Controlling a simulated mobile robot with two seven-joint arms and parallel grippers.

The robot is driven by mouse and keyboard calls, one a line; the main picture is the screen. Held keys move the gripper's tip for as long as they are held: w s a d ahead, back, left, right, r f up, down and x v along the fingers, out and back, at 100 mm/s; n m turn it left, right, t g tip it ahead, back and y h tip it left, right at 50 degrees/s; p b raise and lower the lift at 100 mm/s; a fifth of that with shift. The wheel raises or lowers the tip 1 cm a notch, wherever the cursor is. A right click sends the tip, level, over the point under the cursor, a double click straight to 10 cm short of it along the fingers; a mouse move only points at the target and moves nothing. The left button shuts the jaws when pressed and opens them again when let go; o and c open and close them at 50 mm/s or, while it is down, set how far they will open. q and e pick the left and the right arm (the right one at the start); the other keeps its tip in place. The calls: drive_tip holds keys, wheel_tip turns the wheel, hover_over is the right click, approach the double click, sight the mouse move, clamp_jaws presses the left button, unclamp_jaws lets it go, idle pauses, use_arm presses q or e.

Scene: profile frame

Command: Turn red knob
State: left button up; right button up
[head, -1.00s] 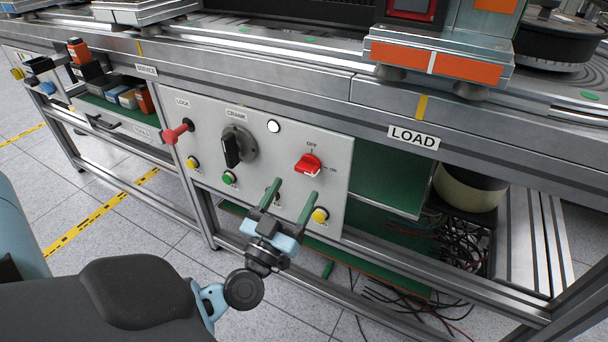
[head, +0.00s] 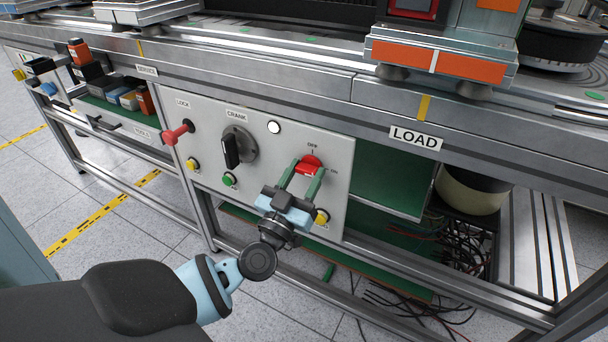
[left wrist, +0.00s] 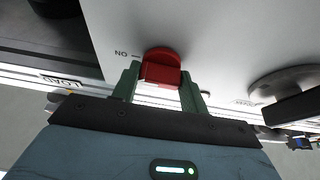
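The red knob (head: 309,162) is on the light grey panel (head: 262,168), between an OFF label above it and an ON label to its right. My left gripper (head: 307,168) reaches up to it from below, with one green finger on each side. In the left wrist view the red knob (left wrist: 161,68) sits between the fingertips of my left gripper (left wrist: 160,76), with almost no gap at either side. The fingers hide part of the knob in the head view, so its exact angle is hard to read. My right gripper is not in view.
A black crank (head: 232,150), a red lock handle (head: 178,133), a green button (head: 229,179) and yellow buttons share the panel. A metal frame rail runs below it. Cables (head: 410,300) lie under the bench at the right.

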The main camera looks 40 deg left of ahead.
use_arm(q)
drive_tip(key=shift+c, duration=1.3)
